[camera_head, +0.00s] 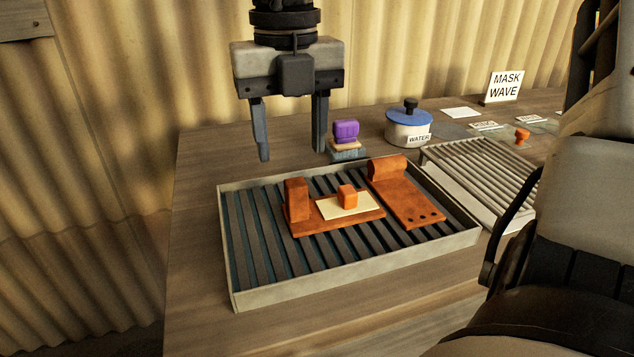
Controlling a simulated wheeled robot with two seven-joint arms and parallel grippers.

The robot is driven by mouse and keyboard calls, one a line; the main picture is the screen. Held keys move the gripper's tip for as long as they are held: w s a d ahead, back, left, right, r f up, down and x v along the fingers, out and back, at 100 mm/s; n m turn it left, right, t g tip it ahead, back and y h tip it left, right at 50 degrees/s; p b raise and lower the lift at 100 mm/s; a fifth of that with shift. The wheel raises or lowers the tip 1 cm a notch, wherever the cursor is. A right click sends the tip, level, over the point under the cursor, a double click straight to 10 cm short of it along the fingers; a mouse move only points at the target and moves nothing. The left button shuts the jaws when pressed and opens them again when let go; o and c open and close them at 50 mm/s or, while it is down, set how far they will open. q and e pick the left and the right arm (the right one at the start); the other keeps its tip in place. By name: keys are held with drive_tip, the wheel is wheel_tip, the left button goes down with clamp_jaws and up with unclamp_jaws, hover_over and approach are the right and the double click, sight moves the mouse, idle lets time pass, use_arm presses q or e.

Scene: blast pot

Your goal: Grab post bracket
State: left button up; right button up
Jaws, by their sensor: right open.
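The post bracket, a rusty orange base plate with an upright block at its left end (297,199), lies in the left-middle part of a slatted tray (228,270). A cream card (331,207) with a small orange block (347,196) on it lies over the base plate. My right gripper (291,152) hangs fingers down above and behind the tray's back edge. Its two fingers are apart with nothing between them. It is clear of the bracket, higher up and near the upright block. My left gripper is not in view.
A rusty plate with a rolled end (408,199) lies right of the bracket in the tray. Behind stand a purple-topped brush or stamp (346,131) and a blue-lidded water pot (408,131).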

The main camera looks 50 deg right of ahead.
sight(296, 182)
wheel_tip(296, 182, down, 4)
drive_tip(key=shift+w+d+f+b, duration=0.1)
drive_tip(key=shift+d+f+b, duration=0.1)
drive_tip(key=shift+f, duration=1.15)
drive_tip(key=shift+d+f+b, duration=0.15)
drive_tip(key=shift+f, duration=1.2)
clamp_jaws()
